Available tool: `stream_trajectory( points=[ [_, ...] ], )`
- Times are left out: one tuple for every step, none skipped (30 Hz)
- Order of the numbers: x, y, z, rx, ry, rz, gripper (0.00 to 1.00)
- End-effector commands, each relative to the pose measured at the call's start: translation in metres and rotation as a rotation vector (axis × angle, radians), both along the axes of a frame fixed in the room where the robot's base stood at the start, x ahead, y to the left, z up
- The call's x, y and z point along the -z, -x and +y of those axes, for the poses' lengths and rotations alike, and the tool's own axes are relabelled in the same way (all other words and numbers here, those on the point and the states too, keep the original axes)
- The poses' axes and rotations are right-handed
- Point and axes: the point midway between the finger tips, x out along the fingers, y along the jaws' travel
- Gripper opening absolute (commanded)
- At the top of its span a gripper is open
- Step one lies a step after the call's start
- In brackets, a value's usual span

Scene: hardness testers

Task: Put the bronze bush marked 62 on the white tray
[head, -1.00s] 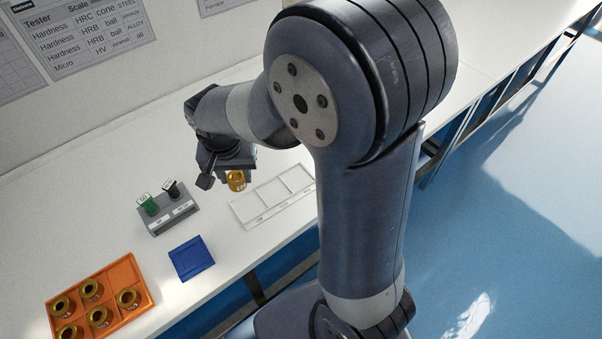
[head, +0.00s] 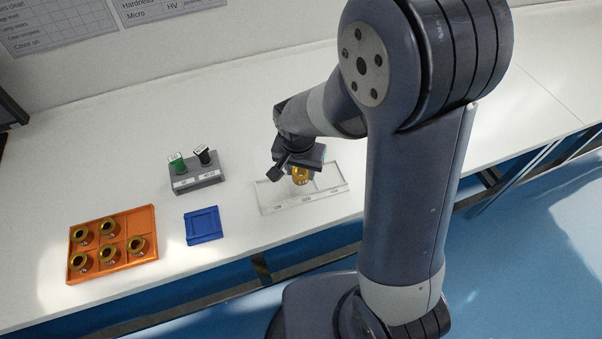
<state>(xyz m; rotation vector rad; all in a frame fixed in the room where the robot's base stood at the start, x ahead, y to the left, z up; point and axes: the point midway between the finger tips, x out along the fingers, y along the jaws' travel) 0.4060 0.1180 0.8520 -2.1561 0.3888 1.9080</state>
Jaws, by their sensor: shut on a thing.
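My gripper (head: 301,168) is shut on a bronze bush (head: 301,176) and holds it over the white tray (head: 267,207). The bush looks upright; its marking is too small to read. I cannot tell whether its base touches the tray. The white tray is shallow, with several compartments and small labels along its front edge. The gripper and bush hide part of its middle and back. No other bush shows in the visible part of the white tray.
An orange tray (head: 147,252) at the left holds several bronze bushes. A blue square tray (head: 204,226) lies between the two trays. A grey stand (head: 198,180) with a green-handled and a black-handled piece stands behind it. The white bench (head: 110,150) is clear behind.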

Motion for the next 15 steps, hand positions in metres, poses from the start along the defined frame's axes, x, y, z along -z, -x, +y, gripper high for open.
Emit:
stream_trajectory(
  points=[
    [0.009, 0.000, 0.000, -0.001, 0.002, 0.004, 0.03],
    [0.012, 0.000, 0.000, -0.001, 0.001, 0.003, 0.03],
    [0.017, 0.000, 0.000, -0.001, 0.001, 0.004, 0.03],
    [0.019, 0.000, 0.000, 0.000, 0.000, 0.002, 0.03],
    [0.021, 0.000, 0.000, 0.000, 0.001, 0.001, 0.03],
    [0.022, 0.000, 0.000, 0.000, 0.000, 0.001, 0.03],
    [0.022, 0.000, 0.000, 0.000, 0.000, 0.001, 0.03],
    [0.023, 0.000, 0.000, 0.000, 0.000, 0.000, 0.03],
    [0.022, 0.000, 0.000, 0.000, 0.000, 0.000, 0.03],
    [0.022, 0.000, 0.000, 0.000, 0.000, 0.000, 0.03],
    [0.022, 0.000, 0.000, 0.000, 0.000, 0.000, 0.03],
    [0.022, 0.000, 0.000, 0.000, 0.000, 0.000, 0.03],
    [0.022, 0.000, 0.000, 0.000, 0.000, 0.000, 0.03],
    [0.023, 0.000, 0.000, 0.000, 0.000, 0.000, 0.03],
    [0.024, 0.000, 0.000, 0.000, 0.000, 0.000, 0.03]
  ],
)
